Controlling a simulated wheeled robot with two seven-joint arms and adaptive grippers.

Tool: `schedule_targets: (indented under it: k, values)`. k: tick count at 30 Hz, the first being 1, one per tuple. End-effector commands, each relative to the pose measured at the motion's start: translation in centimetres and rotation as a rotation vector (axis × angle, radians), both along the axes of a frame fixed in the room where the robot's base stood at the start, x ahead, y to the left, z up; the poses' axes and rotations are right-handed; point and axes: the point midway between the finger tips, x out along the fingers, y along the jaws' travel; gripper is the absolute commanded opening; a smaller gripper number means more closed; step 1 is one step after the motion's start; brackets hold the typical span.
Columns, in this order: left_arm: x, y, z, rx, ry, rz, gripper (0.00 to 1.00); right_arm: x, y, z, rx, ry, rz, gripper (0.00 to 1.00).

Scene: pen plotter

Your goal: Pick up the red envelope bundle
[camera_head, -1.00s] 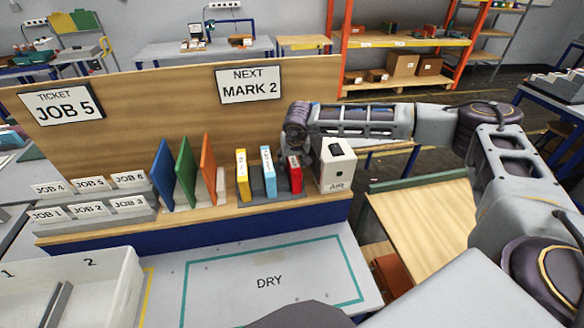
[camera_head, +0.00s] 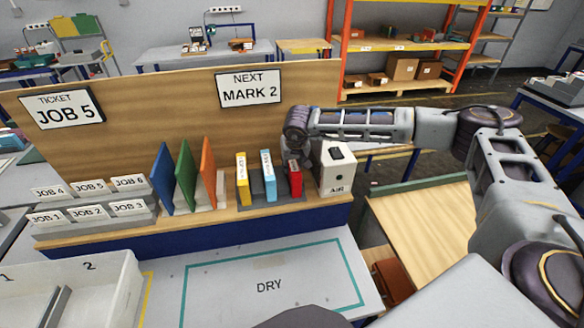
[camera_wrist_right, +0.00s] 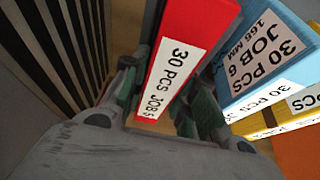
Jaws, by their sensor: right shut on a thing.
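The red envelope bundle (camera_head: 296,181) stands upright at the right end of a grey rack on the wooden shelf. In the right wrist view the red bundle (camera_wrist_right: 195,25) bears a white label reading "30 PCS JOB 5". My right gripper (camera_wrist_right: 165,100) is shut on it, with a finger on each side. In the head view my right gripper (camera_head: 303,150) reaches in from the right, over the bundle, and its fingertips are mostly hidden. I cannot tell whether the bundle's bottom is clear of the rack. My left gripper is not in view.
A blue bundle (camera_head: 268,175) and a yellow bundle (camera_head: 242,180) stand left of the red one. The white AIR box (camera_head: 338,168) is close on its right. The wooden board (camera_head: 170,105) rises behind. The DRY area (camera_head: 268,285) in front is clear.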

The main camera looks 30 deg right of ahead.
Motion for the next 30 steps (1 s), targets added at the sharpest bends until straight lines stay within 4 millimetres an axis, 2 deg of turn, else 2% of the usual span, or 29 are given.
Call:
schedule_targets:
  k: [5,11,17,30]
  values:
    - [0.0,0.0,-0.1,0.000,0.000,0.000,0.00,0.1,0.0,0.6,0.001,-0.002,-0.001,0.00]
    - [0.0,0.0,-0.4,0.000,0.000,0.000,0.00,0.1,0.0,2.4,0.001,-0.003,-0.001,0.00]
    - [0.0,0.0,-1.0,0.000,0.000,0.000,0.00,0.1,0.0,5.6,0.002,-0.005,-0.001,0.00]
    - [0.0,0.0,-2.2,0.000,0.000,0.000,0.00,0.1,0.1,14.2,0.001,-0.003,0.000,0.00]
